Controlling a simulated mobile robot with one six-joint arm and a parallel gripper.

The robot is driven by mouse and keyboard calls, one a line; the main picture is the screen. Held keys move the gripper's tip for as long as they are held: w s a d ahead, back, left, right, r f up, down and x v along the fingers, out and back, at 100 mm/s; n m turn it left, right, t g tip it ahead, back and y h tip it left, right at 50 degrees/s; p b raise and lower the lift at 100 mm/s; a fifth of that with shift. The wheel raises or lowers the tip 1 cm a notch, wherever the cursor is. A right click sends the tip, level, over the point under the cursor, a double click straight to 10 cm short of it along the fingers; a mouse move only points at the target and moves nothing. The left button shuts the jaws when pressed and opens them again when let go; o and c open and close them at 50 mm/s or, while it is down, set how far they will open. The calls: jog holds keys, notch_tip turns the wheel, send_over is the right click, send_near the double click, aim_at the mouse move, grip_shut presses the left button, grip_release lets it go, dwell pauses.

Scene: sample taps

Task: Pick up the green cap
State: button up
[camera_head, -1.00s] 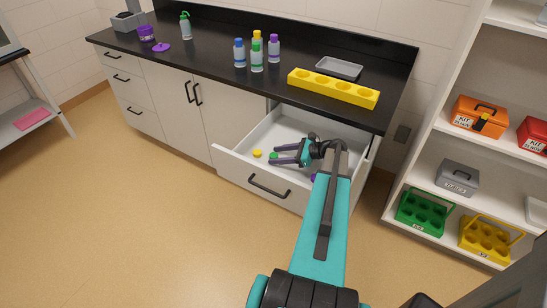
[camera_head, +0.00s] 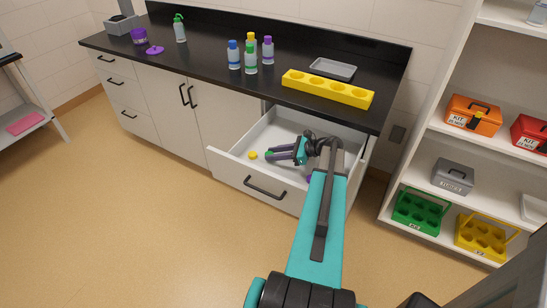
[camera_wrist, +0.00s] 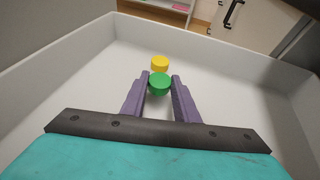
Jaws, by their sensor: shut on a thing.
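The green cap (camera_wrist: 159,84) is between the two purple fingers of my gripper (camera_wrist: 160,82) in the wrist view. The fingers are shut on it, one on each side. In the head view my gripper (camera_head: 268,155) is inside the open drawer, and the cap shows only as a small green spot at the fingertips. I cannot tell whether the cap still touches the drawer floor. A yellow cap (camera_wrist: 160,62) lies just beyond the green one, and it also shows in the head view (camera_head: 253,155).
The white drawer (camera_head: 236,171) is open, with walls around my gripper. A purple cap shows partly behind my arm. Above is the black counter (camera_head: 205,62) with several bottles, a yellow rack (camera_head: 328,90) and a grey tray (camera_head: 333,68). Shelves with kits stand at right.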

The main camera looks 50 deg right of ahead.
notch_tip(320, 180, up, 8)
jog(key=b, duration=0.1)
jog(key=shift+r, duration=0.2)
dwell(0.7)
